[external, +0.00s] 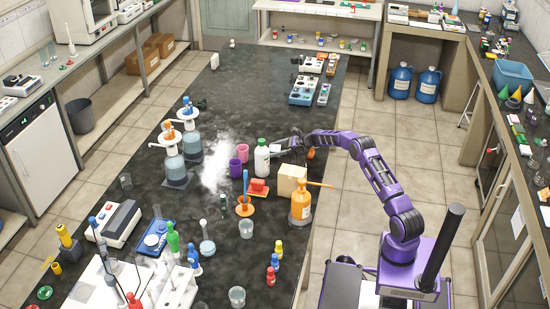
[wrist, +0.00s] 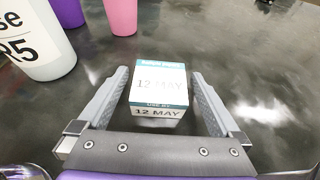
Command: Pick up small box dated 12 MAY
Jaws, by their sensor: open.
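The small box (wrist: 159,88) is white with a teal band and reads 12 MAY on its top and near side in the wrist view. It sits on the dark bench top. My gripper (wrist: 160,74) is open, with one finger on each side of the box and a narrow gap at each side. In the external view my gripper (external: 287,147) is low over the bench, right of a white bottle. I cannot make out the box there.
The white bottle (external: 261,158) with a green cap stands close left of my gripper, with a pink cup (external: 242,153) and a purple cup (external: 235,168) beyond. A cream block (external: 291,180) and an orange pump bottle (external: 300,206) stand nearer. The bench beyond the box is mostly clear.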

